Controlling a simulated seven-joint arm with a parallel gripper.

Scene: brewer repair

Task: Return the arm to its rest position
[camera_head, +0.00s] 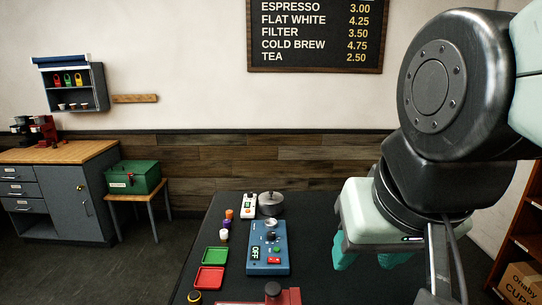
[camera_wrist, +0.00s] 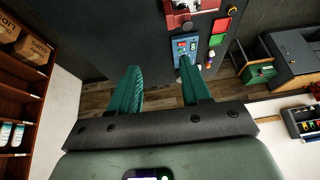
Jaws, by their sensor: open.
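My gripper (camera_head: 372,256) is at the right of the head view, raised over the right part of the dark table (camera_head: 330,215). Its green fingers point down in the head view. In the wrist view my gripper (camera_wrist: 160,82) shows two green fingers spread wide apart with nothing between them. The gripper is open and empty. A blue device (camera_head: 268,248) with a screen reading OFF stands on the table to the left of the gripper, apart from it. The blue device also shows in the wrist view (camera_wrist: 184,42), beyond the fingertips.
A green tray (camera_head: 214,256), a red tray (camera_head: 209,278), a white device (camera_head: 248,206), a grey lidded pot (camera_head: 271,203) and a red machine (camera_head: 270,298) are on the table. A shelf (camera_head: 524,235) stands at the far right. The table between blue device and gripper is clear.

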